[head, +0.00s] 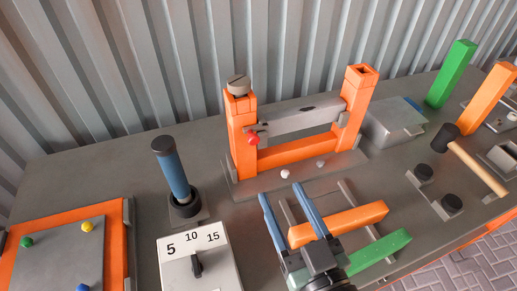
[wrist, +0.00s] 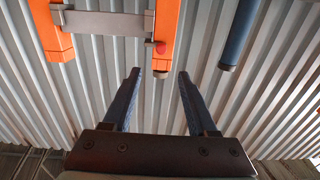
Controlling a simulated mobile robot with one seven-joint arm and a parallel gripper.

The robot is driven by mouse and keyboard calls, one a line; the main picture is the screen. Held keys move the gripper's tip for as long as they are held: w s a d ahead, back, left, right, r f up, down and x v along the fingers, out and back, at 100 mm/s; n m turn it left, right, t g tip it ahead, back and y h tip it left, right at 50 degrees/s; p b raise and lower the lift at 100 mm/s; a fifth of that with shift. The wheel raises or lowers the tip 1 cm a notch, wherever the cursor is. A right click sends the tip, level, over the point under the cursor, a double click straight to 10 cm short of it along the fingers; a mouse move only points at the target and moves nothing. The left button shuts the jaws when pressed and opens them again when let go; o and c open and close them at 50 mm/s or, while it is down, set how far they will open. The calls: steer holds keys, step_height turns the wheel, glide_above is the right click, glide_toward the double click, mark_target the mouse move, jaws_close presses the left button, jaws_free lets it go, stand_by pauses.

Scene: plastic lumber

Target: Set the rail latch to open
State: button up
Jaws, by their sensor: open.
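The rail latch looks like a grey bar (head: 300,117) spanning two orange posts, with a red knob (head: 253,139) at its left end. The bar lies across between the left post (head: 243,150) and the right post (head: 357,95). In the wrist view the grey bar (wrist: 108,24) and red knob (wrist: 161,47) show near the top, the knob just beyond my fingertips. My gripper (head: 281,192) is open and empty, in front of the frame and apart from the knob. The wrist view shows its two dark blue fingers (wrist: 158,74) spread. Which latch setting this is, I cannot tell.
A blue upright handle (head: 172,172) stands left of the frame, behind a dial box (head: 198,265). Orange (head: 340,223) and green (head: 380,249) bars lie close to my gripper. A grey box (head: 392,125) stands at right. A corrugated wall (head: 190,50) closes the back.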

mark_target(254, 142)
steer(key=p+x, duration=0.4)
steer(key=x, duration=0.8)
steer(key=shift+w+a+f, duration=0.1)
steer(key=shift+w+a, duration=0.05)
steer(key=shift+a, duration=0.05)
jaws_close()
stand_by(1.0)
